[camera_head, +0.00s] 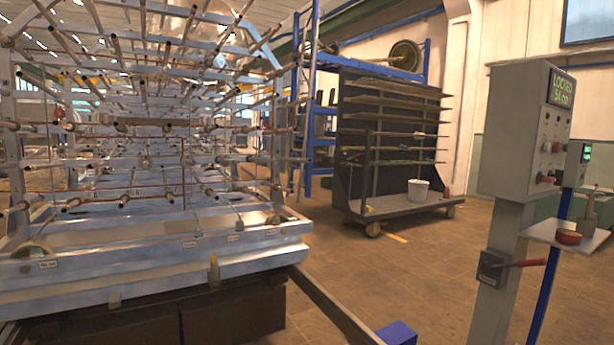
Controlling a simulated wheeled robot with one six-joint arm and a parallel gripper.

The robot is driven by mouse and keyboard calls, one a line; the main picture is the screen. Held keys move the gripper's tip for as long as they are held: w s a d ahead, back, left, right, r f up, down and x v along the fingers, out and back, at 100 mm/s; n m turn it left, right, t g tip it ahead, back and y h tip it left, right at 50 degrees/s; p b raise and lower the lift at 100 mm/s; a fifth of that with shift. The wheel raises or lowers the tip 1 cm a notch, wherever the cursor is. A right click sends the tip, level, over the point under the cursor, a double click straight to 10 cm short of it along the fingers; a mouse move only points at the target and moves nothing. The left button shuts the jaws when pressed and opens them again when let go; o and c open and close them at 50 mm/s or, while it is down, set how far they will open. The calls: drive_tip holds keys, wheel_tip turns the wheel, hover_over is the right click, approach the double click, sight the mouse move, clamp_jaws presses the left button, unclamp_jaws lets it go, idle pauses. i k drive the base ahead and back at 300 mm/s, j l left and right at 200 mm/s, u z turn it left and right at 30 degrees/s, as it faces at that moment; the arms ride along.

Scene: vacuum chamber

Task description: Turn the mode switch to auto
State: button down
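A grey control box (517,130) stands on a post at the right edge, its panel face turned to the right and seen at a steep angle. A green-lit display (561,90) at its top reads "LOCKED" with a second line I cannot read surely. Below it are several small knobs and buttons, among them a light knob (550,147) and a red one (546,179). I cannot tell which of them is the mode switch or how it is set. My gripper is not in view.
A large metal rack frame (150,255) fills the left. A dark wheeled cart (400,207) with a white bucket (418,191) stands behind. A red-handled lever (515,264) sticks out of the post. A small shelf (575,236) stands at right. The middle floor is clear.

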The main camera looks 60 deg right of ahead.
sight(559, 175)
drive_tip(key=z, duration=3.25)
drive_tip(key=i+l, duration=0.7)
drive_tip(key=i, duration=0.25)
drive_tip(key=i+l, duration=0.35)
drive_tip(key=i+l+z, duration=0.1)
drive_tip(key=i+l, duration=0.25)
drive_tip(key=i, duration=0.25)
drive_tip(key=i+l, duration=0.3)
drive_tip(key=i, duration=0.2)
